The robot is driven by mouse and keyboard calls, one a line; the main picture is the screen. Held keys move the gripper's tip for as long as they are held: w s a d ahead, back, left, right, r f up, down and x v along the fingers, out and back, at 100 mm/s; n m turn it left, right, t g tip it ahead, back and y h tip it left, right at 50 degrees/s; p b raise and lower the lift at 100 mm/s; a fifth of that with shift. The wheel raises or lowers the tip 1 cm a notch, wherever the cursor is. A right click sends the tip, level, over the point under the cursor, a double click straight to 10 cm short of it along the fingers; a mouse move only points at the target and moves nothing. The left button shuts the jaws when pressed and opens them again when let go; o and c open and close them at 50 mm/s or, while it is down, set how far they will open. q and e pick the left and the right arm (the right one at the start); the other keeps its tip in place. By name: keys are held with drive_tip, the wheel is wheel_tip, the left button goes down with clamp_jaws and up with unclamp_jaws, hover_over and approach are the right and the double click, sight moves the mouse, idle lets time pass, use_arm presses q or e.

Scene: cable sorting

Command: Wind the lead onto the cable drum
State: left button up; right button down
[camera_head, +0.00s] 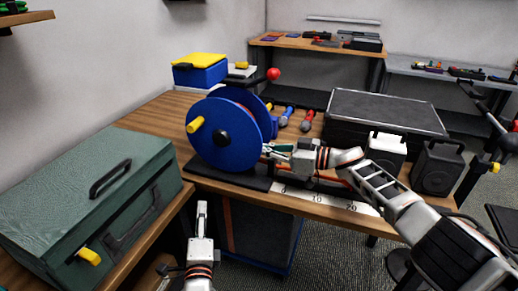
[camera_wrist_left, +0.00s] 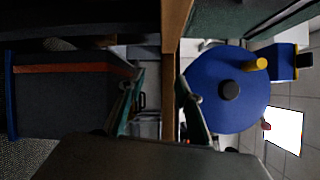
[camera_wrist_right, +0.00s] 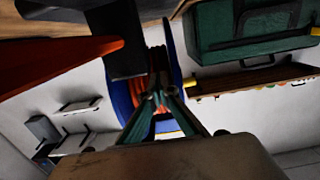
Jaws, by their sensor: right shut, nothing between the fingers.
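The blue cable drum (camera_head: 222,135) stands upright on a dark base at the table's front edge, with a yellow knob (camera_head: 195,125) on its near flange. It also shows in the left wrist view (camera_wrist_left: 225,115). Orange-red lead (camera_wrist_right: 157,62) shows between the flanges in the right wrist view. An orange strip (camera_head: 325,178), perhaps more lead, shows beside my right arm. My right gripper (camera_head: 268,151) is shut and empty, its fingertips close to the drum's right edge; whether they touch it is unclear. My left gripper (camera_head: 201,208) is open and empty, below and in front of the drum.
A green toolbox (camera_head: 75,190) fills the left. A blue box with a yellow lid (camera_head: 200,68) stands behind the drum. Screwdrivers (camera_head: 287,116) lie right of it. A marked white strip (camera_head: 290,190) lies along the front edge.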

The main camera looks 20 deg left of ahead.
drive_tip(key=shift+f, duration=0.35)
drive_tip(key=shift+a+f+b, duration=0.25)
drive_tip(key=shift+f+b, duration=0.3)
drive_tip(key=shift+r, duration=0.15)
use_arm(q)
drive_tip(key=s+d+f+n+g+h, duration=0.2)
drive_tip(key=s+d+f+n+h, duration=0.2)
drive_tip(key=s+f, duration=0.5)
drive_tip(key=s+d+f+n+g+h, duration=0.3)
drive_tip(key=s+d+f+n+h, duration=0.2)
drive_tip(key=s+f, duration=0.5)
drive_tip(key=shift+s+d+f+n+g, duration=0.15)
drive_tip(key=shift+s+n+g, duration=0.15)
drive_tip(key=shift+s+n, duration=0.45)
use_arm(e)
drive_tip(key=shift+r, duration=0.15)
use_arm(q)
drive_tip(key=shift+w, duration=0.15)
